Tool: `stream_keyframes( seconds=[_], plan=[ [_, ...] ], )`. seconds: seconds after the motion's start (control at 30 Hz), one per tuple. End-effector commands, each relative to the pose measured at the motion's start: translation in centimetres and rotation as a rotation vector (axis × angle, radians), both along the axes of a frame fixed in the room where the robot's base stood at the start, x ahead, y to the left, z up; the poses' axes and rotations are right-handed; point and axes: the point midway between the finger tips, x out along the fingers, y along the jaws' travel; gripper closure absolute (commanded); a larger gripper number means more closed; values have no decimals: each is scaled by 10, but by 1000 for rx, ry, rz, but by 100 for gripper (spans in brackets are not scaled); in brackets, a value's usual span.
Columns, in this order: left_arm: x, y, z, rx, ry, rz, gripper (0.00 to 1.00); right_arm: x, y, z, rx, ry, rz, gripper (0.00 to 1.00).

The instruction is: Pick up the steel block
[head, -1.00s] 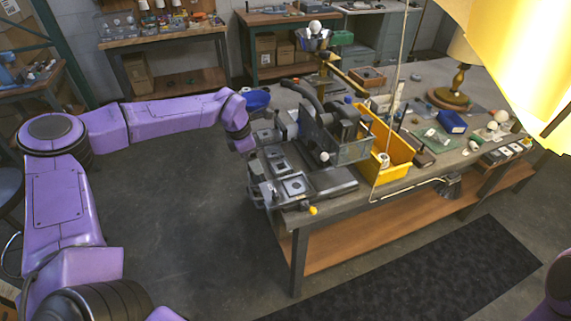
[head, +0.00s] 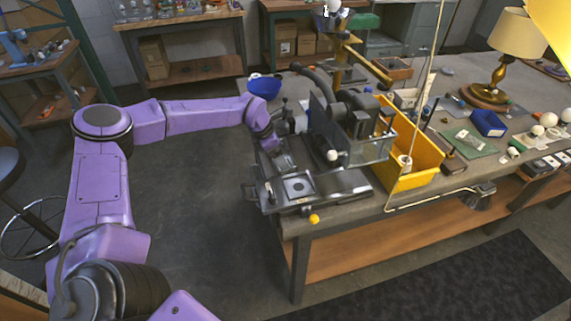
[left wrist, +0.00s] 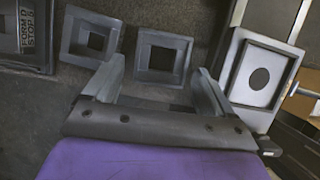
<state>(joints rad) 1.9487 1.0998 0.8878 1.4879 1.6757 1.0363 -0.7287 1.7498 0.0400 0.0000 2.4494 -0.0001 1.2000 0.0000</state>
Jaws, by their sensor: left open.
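My left gripper (head: 283,163) is over the near left end of the workbench, pointing down at the square metal pieces there. In the left wrist view its fingers (left wrist: 158,70) are open and empty. A grey square block with a square hole (left wrist: 176,42) lies ahead of and between the fingertips. A similar block (left wrist: 68,38) lies to its left. A lighter square piece with a round hole (left wrist: 288,72) is right of the fingers; the head view shows it (head: 298,187) near the bench edge. I cannot tell which piece is the steel block. My right gripper is out of view.
A machine with a clear guard (head: 355,140) stands right of the gripper, with a yellow bin (head: 425,165) beyond it. A yellow knob (head: 314,219) juts out at the bench's front edge. The floor left of the bench is open.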

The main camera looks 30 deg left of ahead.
Motion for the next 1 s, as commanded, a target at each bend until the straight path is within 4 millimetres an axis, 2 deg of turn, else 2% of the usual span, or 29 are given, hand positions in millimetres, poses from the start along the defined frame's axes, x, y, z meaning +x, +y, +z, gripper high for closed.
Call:
stream_keyframes(
  seconds=[0.07, 0.2, 0.43, 0.47, 0.63, 0.67, 1.0],
  plan=[
    [3, -5, -10, 1, 8, -2, 15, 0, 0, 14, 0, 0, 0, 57],
    [10, -10, -31, 1, 3, 1, 15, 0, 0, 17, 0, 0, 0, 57],
    [12, -11, -36, -1, -1, 1, 15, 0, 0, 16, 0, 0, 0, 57],
    [12, -11, -36, 0, 0, 1, 18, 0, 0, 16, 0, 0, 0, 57],
    [12, -11, -35, 0, 0, 1, 74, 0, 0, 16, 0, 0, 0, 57],
    [12, -11, -34, -1, -3, 0, 77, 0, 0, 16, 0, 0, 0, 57],
    [13, -11, -27, -1, -3, 0, 77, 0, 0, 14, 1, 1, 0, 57]
  ],
)
